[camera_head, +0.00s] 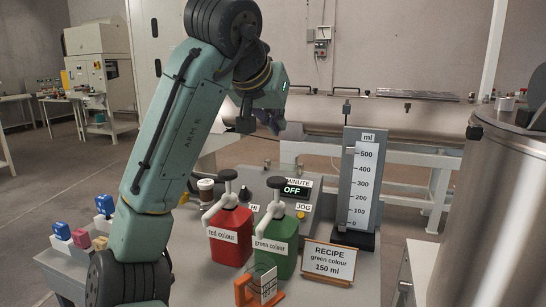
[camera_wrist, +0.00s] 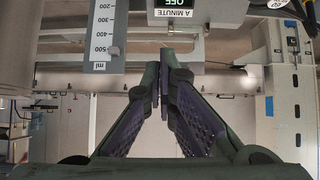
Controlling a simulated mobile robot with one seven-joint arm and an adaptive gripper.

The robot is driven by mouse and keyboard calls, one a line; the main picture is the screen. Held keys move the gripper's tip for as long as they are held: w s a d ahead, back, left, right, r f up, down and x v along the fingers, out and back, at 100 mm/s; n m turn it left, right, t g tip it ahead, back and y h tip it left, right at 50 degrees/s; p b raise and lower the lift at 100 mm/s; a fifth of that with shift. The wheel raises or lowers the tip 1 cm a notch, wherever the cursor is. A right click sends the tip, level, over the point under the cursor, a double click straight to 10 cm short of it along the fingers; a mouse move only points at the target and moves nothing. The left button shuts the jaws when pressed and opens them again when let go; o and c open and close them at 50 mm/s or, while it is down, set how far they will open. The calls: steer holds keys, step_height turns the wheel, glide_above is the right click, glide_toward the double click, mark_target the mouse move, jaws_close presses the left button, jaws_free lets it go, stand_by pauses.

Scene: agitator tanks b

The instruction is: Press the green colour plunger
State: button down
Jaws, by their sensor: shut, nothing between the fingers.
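The green colour container (camera_head: 283,237) stands on the bench in the head view, labelled "green colour". Its plunger (camera_head: 276,184) has a dark round top and a light spout, and stands raised above the container. The red colour container (camera_head: 229,248) with a similar plunger (camera_head: 228,174) stands to its left. My gripper (camera_head: 274,128) hangs above and behind the plungers in the picture, apart from them. In the wrist view its fingers (camera_wrist: 165,75) are together and empty. Neither plunger can be made out in the wrist view.
A recipe sign (camera_head: 329,261) reads green colour, 150 ml. A tall ml scale (camera_head: 362,185) stands at the right, also in the wrist view (camera_wrist: 102,35). The display (camera_head: 297,190) reads OFF. A cup (camera_head: 205,190) and an orange holder (camera_head: 246,291) stand nearby. A steel tank (camera_head: 495,210) is at the right.

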steer(key=shift+s+a+f+g+y, duration=0.1)
steer(key=shift+s+f+g+y, duration=0.2)
steer(key=shift+s+g, duration=0.1)
steer(key=p, duration=0.2)
glide_above(285, 182)
step_height(285, 182, down, 7)
step_height(285, 182, down, 2)
steer(key=shift+w+f+p, duration=0.1)
steer(key=shift+f+p, duration=0.15)
steer(key=shift+p, duration=0.1)
steer(key=shift+f, duration=0.75)
steer(key=shift+f, duration=0.1)
